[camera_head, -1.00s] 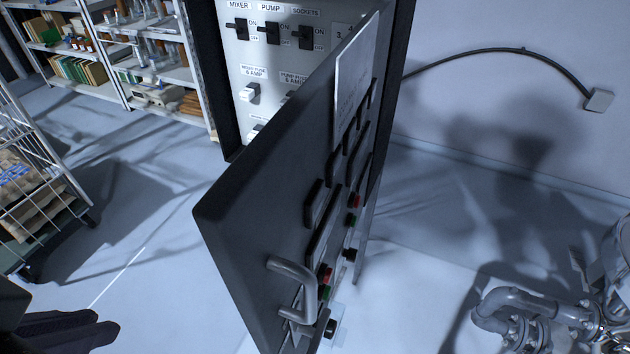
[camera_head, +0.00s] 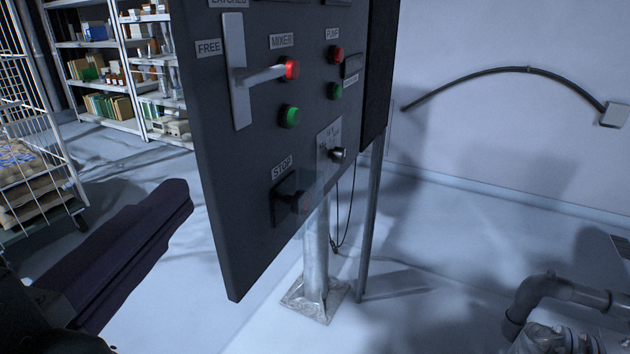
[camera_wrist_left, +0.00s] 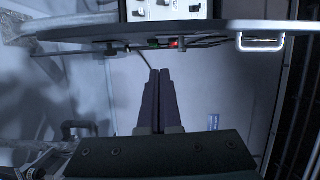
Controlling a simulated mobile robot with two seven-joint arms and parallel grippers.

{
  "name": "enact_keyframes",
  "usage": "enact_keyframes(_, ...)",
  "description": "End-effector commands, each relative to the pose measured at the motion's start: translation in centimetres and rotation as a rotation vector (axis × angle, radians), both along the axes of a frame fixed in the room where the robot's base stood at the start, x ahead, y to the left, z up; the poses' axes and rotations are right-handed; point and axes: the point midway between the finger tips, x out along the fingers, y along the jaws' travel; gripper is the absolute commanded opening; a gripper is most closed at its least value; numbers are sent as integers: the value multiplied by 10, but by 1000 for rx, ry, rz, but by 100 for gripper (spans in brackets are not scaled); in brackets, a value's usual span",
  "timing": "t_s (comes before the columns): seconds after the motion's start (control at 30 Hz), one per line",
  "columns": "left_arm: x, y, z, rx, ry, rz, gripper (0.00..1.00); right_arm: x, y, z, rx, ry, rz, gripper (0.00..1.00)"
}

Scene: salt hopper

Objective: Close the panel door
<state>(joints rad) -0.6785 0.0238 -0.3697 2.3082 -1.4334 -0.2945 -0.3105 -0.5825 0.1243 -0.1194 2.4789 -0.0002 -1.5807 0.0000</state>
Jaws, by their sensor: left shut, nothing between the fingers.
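The panel door (camera_head: 250,180) is dark grey and shows its outer face in the head view, with lit red and green buttons, a STOP button and a silver lever (camera_head: 262,75) by the FREE label. In the left wrist view the door (camera_wrist_left: 190,28) is seen nearly edge-on, standing open, with a silver handle (camera_wrist_left: 262,46) at right. The white switch panel (camera_wrist_left: 165,10) shows behind it. My left gripper (camera_head: 182,196) is shut and empty, left of the door in the head view. In the wrist view its fingertips (camera_wrist_left: 160,73) point toward the door, apparently apart from it.
A metal post (camera_head: 316,250) on a base plate stands beneath the cabinet. A wire cart (camera_head: 30,150) and shelves (camera_head: 110,70) are at left. Grey pipes (camera_head: 560,295) are at lower right. A cable runs along the wall to a small box (camera_head: 614,115). Floor around the post is clear.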

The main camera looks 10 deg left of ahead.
Motion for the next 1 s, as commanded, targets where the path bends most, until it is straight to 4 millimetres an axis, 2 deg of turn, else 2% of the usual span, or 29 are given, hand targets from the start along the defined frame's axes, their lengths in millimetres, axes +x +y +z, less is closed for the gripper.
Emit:
enact_keyframes(0.03,-1,-5,-12,22,-8,-17,0,0,0,-13,0,-1,0,73)
enact_keyframes(0.07,-1,-7,-12,31,-13,-26,0,0,0,-14,0,-1,0,73)
enact_keyframes(0.27,9,-12,-6,52,-22,-42,0,1,1,-3,4,-3,-2,73)
enact_keyframes(0.5,51,-13,-3,49,-23,-41,0,2,2,21,8,-7,-4,73)
enact_keyframes(0.77,103,-16,-6,48,-22,-40,0,2,2,33,8,-8,-4,73)
enact_keyframes(0.83,104,-1,-7,52,-18,-38,0,2,2,36,8,-8,-4,73)
enact_keyframes(1.0,109,17,-9,50,-19,-39,0,2,2,39,8,-7,-3,73)
